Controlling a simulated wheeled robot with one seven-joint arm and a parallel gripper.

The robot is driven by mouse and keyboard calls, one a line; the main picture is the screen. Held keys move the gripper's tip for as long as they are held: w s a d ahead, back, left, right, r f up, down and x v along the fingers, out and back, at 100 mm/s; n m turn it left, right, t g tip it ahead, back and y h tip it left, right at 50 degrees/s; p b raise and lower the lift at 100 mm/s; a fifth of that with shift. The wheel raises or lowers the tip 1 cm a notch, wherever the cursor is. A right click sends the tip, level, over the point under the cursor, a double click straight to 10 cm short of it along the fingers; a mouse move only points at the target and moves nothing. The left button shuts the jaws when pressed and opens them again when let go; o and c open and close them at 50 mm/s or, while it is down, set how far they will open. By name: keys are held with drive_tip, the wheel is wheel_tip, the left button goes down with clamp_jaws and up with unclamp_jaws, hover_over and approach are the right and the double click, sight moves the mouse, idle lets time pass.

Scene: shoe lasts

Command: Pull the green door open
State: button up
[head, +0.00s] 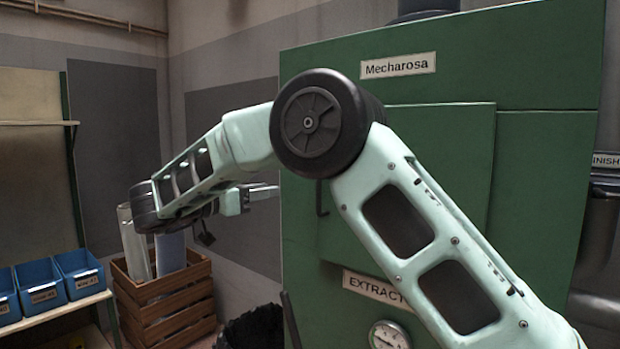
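The green door (450,150) is a flat panel on the front of the large green machine (545,150), below the "Mecharosa" label. It looks closed, though my arm crosses in front of it and hides much of its left part. A thin dark handle (321,198) stands upright near the door's left edge, partly beside my arm. My gripper (264,191) is left of the machine in the picture, pointing right toward the handle side. It appears apart from the handle, with nothing seen in it. Its fingers overlap in this view, so their opening is unclear.
An "EXTRACT" label (375,288) and a round gauge (389,336) sit below the door. A wooden crate (165,305) with rolls stands at the left. Blue bins (80,273) sit on a shelf at far left. Dark pipes (600,240) run at the right.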

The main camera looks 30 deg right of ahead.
drive_tip(key=p, duration=0.5)
hover_over(319, 210)
drive_tip(key=a, duration=0.1)
drive_tip(key=shift+w+d+p, duration=0.35)
drive_tip(key=shift+d+p, duration=0.05)
drive_tip(key=shift+d, duration=0.3)
clamp_jaws()
